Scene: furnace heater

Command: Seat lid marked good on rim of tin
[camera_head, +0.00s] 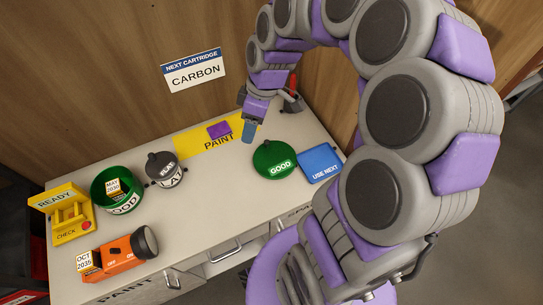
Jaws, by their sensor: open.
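A rounded green lid marked GOOD (274,162) lies on the worktop (215,240), right of centre. An open green tin (97,189), also marked GOOD, stands at the left. A small MAY 2030 tag shows within its opening. My gripper (270,117) is open and empty at the back of the worktop, above and behind the green lid and apart from it. My gripper is far to the right of the tin. The lid's underside is hidden.
A grey rounded thing marked FLAT (164,169) stands right of the tin. A yellow READY/CHECK stand (62,213) and an orange flashlight (112,254) are at the left. A purple square (219,130) lies on the yellow PAINT mat (190,146). A blue USE NEXT card (321,160) adjoins the lid.

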